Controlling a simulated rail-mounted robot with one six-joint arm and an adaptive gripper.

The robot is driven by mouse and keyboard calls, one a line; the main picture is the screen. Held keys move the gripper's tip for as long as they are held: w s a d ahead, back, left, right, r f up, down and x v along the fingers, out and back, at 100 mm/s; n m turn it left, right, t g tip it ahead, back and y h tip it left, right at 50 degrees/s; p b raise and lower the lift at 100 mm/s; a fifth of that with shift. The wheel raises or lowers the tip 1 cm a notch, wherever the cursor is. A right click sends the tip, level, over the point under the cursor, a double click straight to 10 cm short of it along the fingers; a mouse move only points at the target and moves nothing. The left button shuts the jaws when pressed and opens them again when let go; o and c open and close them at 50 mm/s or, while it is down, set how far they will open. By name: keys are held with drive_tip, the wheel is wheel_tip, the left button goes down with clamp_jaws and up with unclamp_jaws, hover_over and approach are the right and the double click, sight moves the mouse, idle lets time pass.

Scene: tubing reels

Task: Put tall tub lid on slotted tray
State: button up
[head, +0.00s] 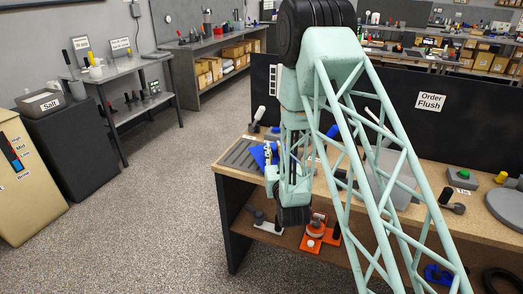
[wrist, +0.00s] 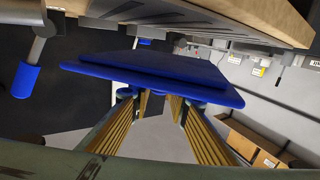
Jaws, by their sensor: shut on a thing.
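The tall tub lid is a flat blue plate (head: 262,155); in the wrist view it spans the middle as a blue slab (wrist: 150,72). My gripper (wrist: 155,98) is shut on the lid, with the lid at its fingertips. In the head view my gripper (head: 271,168) is mostly hidden behind my own arm. The slotted tray (head: 238,153) is a dark grey ribbed panel at the left end of the workbench. The lid is at the tray's right side in the head view, overlapping it in the picture; I cannot tell whether they touch.
The wooden workbench (head: 228,168) has a black back panel (head: 400,105). A white-handled lever (head: 258,115) stands behind the tray. An orange device (head: 318,236) sits on the lower shelf. Open speckled floor (head: 165,200) lies to the left.

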sight(261, 148)
drive_tip(key=w+a, duration=0.1)
drive_tip(key=w, duration=0.1)
drive_tip(key=w+a, duration=0.2)
drive_tip(key=w+a+b, duration=0.1)
drive_tip(key=w, duration=0.1)
drive_tip(key=shift+a+f, duration=0.35)
drive_tip(key=shift+a, duration=0.1)
drive_tip(key=shift+w+a, duration=0.15)
drive_tip(key=shift+w, duration=0.05)
drive_tip(key=shift+w+f, duration=0.1)
drive_tip(key=shift+f, duration=0.25)
drive_tip(key=shift+f+b, duration=0.6)
drive_tip(key=shift+f, duration=0.85)
drive_tip(key=shift+f, duration=0.15)
drive_tip(key=o, duration=1)
drive_tip(key=shift+c, duration=0.2)
drive_tip(key=shift+r, duration=0.2)
drive_tip(key=shift+s+d+p, duration=0.35)
drive_tip(key=shift+s, duration=1.6)
drive_tip(key=shift+s+d+p, duration=0.3)
drive_tip(key=shift+s+d, duration=0.1)
drive_tip(key=shift+s, duration=1.6)
drive_tip(key=shift+s+d+p, duration=0.35)
drive_tip(key=shift+s, duration=1.6)
